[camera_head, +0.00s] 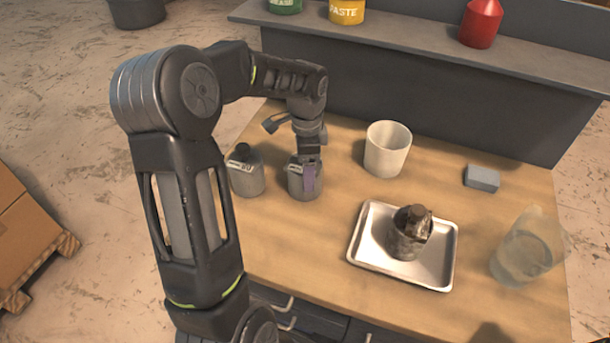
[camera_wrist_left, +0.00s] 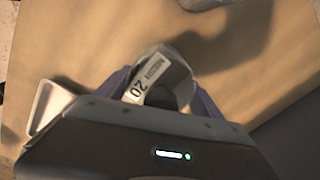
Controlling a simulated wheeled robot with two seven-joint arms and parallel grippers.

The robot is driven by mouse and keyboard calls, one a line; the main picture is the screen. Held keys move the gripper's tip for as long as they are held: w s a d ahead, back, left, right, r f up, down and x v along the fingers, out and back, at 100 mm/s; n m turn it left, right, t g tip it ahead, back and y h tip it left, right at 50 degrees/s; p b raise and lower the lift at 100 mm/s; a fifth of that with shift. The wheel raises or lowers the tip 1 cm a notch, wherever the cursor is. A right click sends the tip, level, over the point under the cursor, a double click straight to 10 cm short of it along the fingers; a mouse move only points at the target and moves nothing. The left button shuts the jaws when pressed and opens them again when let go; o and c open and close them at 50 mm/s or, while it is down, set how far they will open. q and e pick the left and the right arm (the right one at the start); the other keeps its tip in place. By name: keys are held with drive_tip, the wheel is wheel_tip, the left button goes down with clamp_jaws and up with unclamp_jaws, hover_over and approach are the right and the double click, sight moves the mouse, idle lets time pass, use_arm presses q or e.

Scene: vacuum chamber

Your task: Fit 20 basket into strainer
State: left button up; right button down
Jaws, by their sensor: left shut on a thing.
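My left gripper (camera_head: 307,178) points down with its purple fingers shut on a small grey basket (camera_head: 300,188). In the left wrist view this basket (camera_wrist_left: 165,78) sits between the two fingers, and its white label reads 20. I cannot tell whether its base touches the table. A similar grey container (camera_head: 246,174) with a label stands just left of it. On the white tray (camera_head: 358,245) stands a grey metal vessel (camera_head: 404,246) with a dark brown lump at its top. I cannot tell for certain which vessel is the strainer. My right gripper is not in view.
A white cup (camera_head: 387,150) stands behind the tray, a clear beaker (camera_head: 525,248) to its right. A grey block (camera_head: 482,178) lies at the back right of the wooden table (camera_head: 290,245). A raised shelf (camera_head: 410,42) with coloured containers runs behind.

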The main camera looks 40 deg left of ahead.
use_arm(q)
drive_tip(key=shift+c, duration=1)
drive_tip(key=shift+r, duration=0.2)
wheel_tip(320, 180, up, 10)
drive_tip(key=shift+f+b, duration=0.15)
drive_tip(key=shift+b, duration=0.55)
drive_tip(key=w+d+f+n, duration=0.2)
drive_tip(key=w+d+n, duration=0.1)
drive_tip(key=d, duration=0.6)
drive_tip(key=w+d+f+n, duration=0.2)
drive_tip(key=d+n, duration=0.4)
drive_tip(key=d, duration=0.3)
drive_tip(key=shift+w+d+f, duration=0.3)
drive_tip(key=shift+w+f, duration=0.05)
drive_tip(key=shift+w, duration=0.5)
